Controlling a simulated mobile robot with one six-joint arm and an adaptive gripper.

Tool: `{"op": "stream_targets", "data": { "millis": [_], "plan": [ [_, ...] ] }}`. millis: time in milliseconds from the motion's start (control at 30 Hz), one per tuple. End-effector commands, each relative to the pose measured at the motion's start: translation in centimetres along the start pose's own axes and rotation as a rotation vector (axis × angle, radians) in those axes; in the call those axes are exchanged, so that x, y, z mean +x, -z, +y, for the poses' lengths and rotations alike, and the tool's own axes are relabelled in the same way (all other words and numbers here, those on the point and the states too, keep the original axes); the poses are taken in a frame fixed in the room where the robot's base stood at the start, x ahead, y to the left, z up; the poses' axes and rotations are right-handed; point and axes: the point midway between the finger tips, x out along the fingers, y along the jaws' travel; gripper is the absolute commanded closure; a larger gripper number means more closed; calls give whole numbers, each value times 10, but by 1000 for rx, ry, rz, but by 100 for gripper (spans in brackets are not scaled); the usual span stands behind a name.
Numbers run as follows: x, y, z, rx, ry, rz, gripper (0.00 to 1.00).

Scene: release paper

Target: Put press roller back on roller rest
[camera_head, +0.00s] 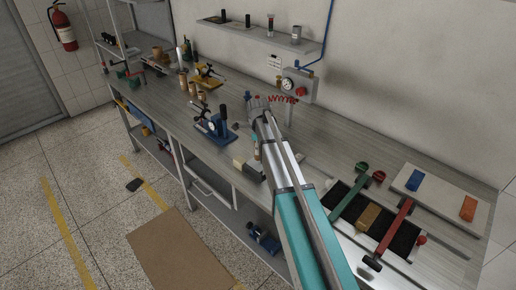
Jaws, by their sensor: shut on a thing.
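My arm reaches up the middle of the head view, over the long workbench. My gripper (256,148) is at its far end, mostly hidden behind the arm's wrist, low over the bench. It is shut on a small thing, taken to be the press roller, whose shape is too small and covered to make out. A cream block with a dark block (250,168) lies at the bench's front edge, just below and left of the gripper. I cannot tell for sure which thing is the roller rest.
A blue press-like device (215,125) stands left of the gripper. A black tray (345,205) with green and red bars lies to the right, beside a pale board (440,195). A gauge box (297,86) and a shelf (250,35) are on the wall behind.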

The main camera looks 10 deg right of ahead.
Motion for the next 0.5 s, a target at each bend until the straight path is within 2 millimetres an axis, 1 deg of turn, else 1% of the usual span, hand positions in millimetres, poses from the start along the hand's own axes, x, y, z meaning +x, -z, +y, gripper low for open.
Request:
{"op": "stream_targets", "data": {
  "millis": [67,100,300,500],
  "plan": [
    [2,0,0,0,0,0,100],
    [2,0,0,0,0,0,52],
    [1,0,0,0,0,0,16],
    [1,0,0,0,0,0,16]
  ]
}}
